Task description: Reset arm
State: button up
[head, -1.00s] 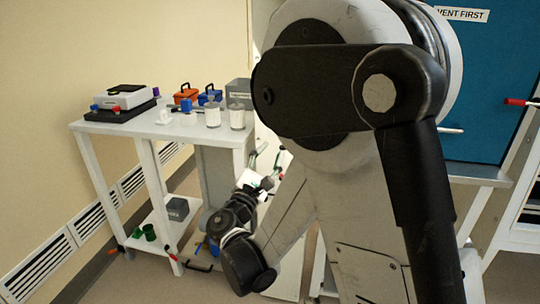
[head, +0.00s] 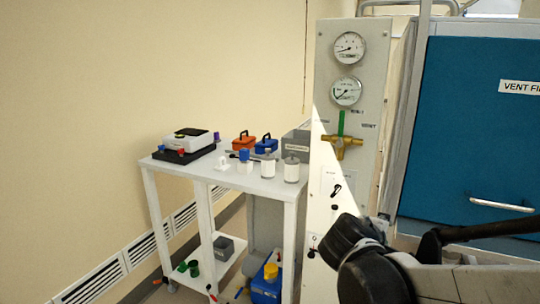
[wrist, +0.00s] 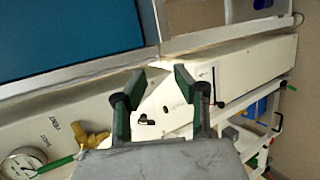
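My arm shows at the lower right of the head view, in front of the pale gauge panel (head: 345,130); my gripper is hidden there. In the wrist view my gripper (wrist: 160,80) is open, with its two green-and-grey fingers apart and nothing between them. Beyond the fingers is the pale panel (wrist: 235,75), with a black lever and small dark fittings. A brass valve (wrist: 92,138) with a green handle lies at the lower left of that view; it also shows in the head view (head: 342,143).
A white bench (head: 225,177) at left holds a scale (head: 188,141), an orange box (head: 243,143), a blue box (head: 266,144) and jars. A blue container (head: 267,285) stands low beside it. A blue glovebox door (head: 480,120) with a handle is at right.

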jog(key=s+a+r+m+g+y+p, duration=0.1)
jog(key=s+a+m+y+p, duration=0.1)
jog(key=s, duration=0.7)
jog(key=s+a+m+g+y+p, duration=0.1)
jog(key=s+a+m+y+p, duration=0.2)
jog(key=s+m+y, duration=0.3)
jog(key=s+a+m, duration=0.1)
jog(key=s+m, duration=0.1)
jog(key=s, duration=0.1)
jog(key=shift+s+a+r+m, duration=0.15)
jog(key=shift+a+r+m, duration=0.05)
jog(key=shift+r+m, duration=0.2)
